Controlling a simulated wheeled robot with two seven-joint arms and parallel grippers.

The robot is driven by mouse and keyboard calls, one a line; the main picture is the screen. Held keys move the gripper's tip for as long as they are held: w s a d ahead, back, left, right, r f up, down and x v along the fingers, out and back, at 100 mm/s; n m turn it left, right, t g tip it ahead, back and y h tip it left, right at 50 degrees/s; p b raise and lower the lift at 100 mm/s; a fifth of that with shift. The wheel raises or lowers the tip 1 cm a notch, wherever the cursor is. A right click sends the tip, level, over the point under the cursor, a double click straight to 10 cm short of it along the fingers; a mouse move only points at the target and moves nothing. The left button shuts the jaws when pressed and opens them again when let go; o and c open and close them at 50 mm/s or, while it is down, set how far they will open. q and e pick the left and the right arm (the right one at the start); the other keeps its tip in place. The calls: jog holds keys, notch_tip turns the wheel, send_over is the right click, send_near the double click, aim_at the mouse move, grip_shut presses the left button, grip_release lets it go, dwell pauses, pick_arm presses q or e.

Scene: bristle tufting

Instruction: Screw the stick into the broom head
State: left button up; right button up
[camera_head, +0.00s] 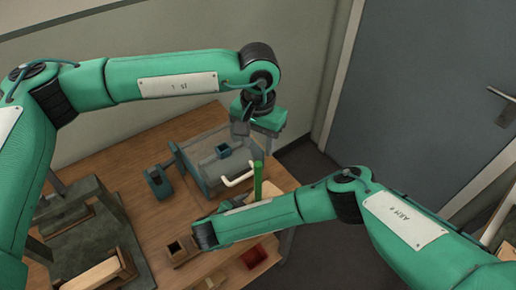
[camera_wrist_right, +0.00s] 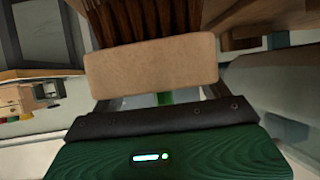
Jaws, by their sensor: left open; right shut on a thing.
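The green stick (camera_head: 257,180) stands roughly upright in the head view, its lower part hidden behind my right forearm. My left gripper (camera_head: 257,130) is open and points down just above the stick's top, apart from it as far as I can tell. In the right wrist view, the broom head is a pale wooden block (camera_wrist_right: 150,73) with brown bristles (camera_wrist_right: 160,20). My right gripper (camera_wrist_right: 160,98) is shut on it.
A dark fixture (camera_head: 100,243) is at left.

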jog(key=o, duration=1.9)
pick_arm(q)
jog(key=shift+f+b, duration=0.45)
pick_arm(e)
jog(key=v, duration=0.2)
jog(key=shift+s+a+r, duration=0.1)
jog(key=shift+s+a, duration=0.15)
jog(key=shift+a, duration=0.05)
pick_arm(q)
jog(key=shift+w+r+p, duration=0.1)
jog(key=shift+r+p, duration=0.75)
jog(key=shift+p, duration=0.05)
pick_arm(e)
jog(key=v, duration=0.3)
jog(key=shift+r, duration=0.3)
pick_arm(q)
jog(key=shift+f, duration=0.2)
pick_arm(e)
jog(key=v, duration=0.7)
jog(key=shift+s+a, duration=0.2)
jog(key=shift+s, duration=0.1)
